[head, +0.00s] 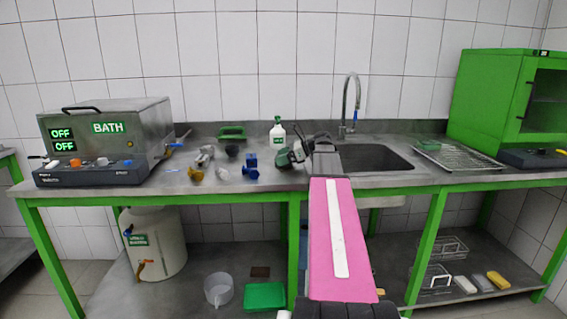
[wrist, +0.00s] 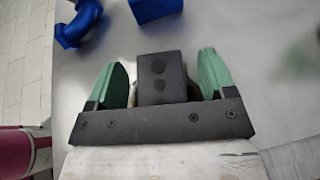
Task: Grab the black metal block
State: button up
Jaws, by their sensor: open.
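The black metal block (wrist: 162,78) shows in the wrist view as a dark box with two round marks on its face. It sits between the two green fingers of my gripper (wrist: 163,75). The fingers are open, with a narrow gap on the left of the block and a wider one on the right. The lower part of the block is hidden behind my gripper's dark crossbar. In the head view my gripper (head: 291,157) is low over the steel bench, left of the sink. I cannot make out the block there.
Blue pipe fittings (head: 250,168) lie just left of my gripper; a blue elbow also shows in the wrist view (wrist: 78,24). Other loose fittings (head: 195,174) lie further left. A white spray bottle (head: 277,139) stands behind. The sink (head: 372,157) is to the right.

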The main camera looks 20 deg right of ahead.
jog(key=c, duration=1.2)
jog(key=shift+r, duration=0.1)
